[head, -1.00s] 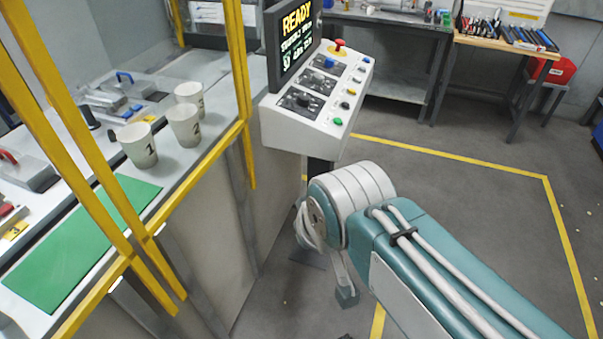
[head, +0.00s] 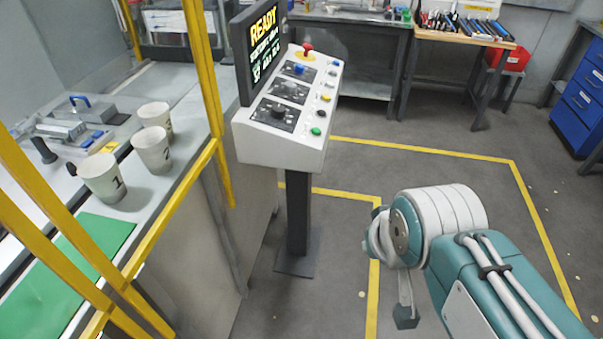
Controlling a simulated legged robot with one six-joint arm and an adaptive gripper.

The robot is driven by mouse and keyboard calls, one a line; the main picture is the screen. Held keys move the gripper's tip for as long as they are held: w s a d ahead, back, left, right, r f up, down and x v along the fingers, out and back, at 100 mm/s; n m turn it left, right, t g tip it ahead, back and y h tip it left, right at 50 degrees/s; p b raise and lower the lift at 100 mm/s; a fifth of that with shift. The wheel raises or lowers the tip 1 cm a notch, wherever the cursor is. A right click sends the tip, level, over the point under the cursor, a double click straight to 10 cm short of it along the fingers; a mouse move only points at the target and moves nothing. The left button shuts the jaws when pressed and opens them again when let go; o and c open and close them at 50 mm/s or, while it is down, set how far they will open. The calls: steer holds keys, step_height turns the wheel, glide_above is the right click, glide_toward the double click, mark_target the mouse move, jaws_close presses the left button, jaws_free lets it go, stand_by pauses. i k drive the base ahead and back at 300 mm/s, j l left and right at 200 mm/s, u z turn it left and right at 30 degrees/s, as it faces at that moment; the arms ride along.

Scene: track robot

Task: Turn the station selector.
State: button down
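A white control console (head: 262,150) stands on a dark post, left of my arm. Its sloped top has dark plates with knobs in a row: a near black knob (head: 278,110), a middle knob (head: 289,89) and a far blue knob (head: 299,69). The labels are too small to read, so I cannot tell which knob is the station selector. My gripper (head: 405,316) shows only in part below my arm's white joint, as a grey link with a dark tip. It is apart from the console, to its lower right. Most of it is hidden.
A screen (head: 263,48) on the console reads READY. A red button (head: 307,48) and several small coloured buttons share its top. Yellow rails (head: 190,185) edge the counter with paper cups (head: 103,180) at left. Floor right of the console is clear, with yellow lines.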

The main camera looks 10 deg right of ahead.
mark_target(278, 111)
steer(key=i+j, duration=0.2)
steer(key=i, duration=0.3)
steer(key=i+j+u, duration=0.1)
steer(key=i, duration=0.35)
steer(key=j, duration=0.1)
